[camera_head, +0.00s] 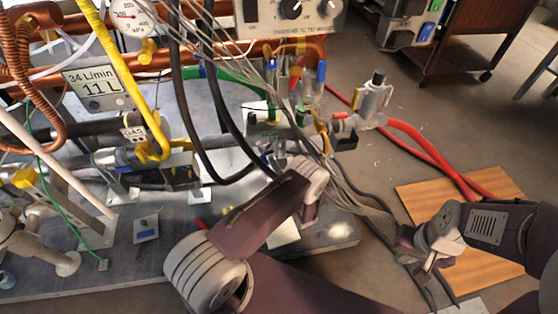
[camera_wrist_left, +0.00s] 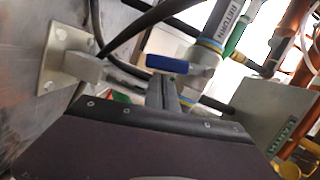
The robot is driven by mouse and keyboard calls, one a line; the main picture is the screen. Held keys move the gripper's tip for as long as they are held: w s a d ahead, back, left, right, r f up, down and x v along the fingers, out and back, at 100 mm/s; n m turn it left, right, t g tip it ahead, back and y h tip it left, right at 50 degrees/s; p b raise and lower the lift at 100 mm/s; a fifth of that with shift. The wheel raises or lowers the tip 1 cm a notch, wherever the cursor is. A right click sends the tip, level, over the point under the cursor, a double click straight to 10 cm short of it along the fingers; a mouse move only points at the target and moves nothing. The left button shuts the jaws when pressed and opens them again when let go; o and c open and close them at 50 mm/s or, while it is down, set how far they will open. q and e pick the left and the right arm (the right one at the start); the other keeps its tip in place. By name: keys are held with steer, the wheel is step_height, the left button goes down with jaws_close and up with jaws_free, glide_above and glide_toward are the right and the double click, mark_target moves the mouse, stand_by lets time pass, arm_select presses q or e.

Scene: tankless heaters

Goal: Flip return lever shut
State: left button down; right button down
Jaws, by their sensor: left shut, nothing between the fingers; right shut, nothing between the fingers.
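The return pipe, labelled RETURN (camera_wrist_left: 222,22), runs down through the left wrist view. A blue lever handle (camera_wrist_left: 170,63) sticks out to the left from its valve, roughly crosswise to the pipe. My left gripper (camera_wrist_left: 168,86) is shut and empty. Its fingertips are just below the blue handle in the picture; I cannot tell whether they touch it. In the head view my left gripper (camera_head: 283,157) is among the pipes and cables, partly hidden, and I cannot clearly make out the return lever there. My right gripper (camera_head: 446,287) is shut and empty at the lower right.
Black hoses (camera_head: 186,110) and a bundle of grey wires (camera_head: 345,192) hang close around my left arm. A metal bracket plate (camera_wrist_left: 62,60) stands left of the lever, and a grey box (camera_wrist_left: 275,110) stands to its right. Red hoses (camera_head: 430,150) cross the floor.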

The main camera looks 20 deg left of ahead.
arm_select(q)
steer(key=shift+s+a+f+m, duration=0.4)
steer(key=shift+s+a+m, duration=0.15)
steer(key=shift+a, duration=0.2)
steer(key=shift+f, duration=0.1)
steer(key=s+d+p, duration=0.3)
steer(key=s+d, duration=0.1)
steer(key=d, duration=0.7)
steer(key=shift+s, duration=0.15)
steer(key=shift+a, duration=0.1)
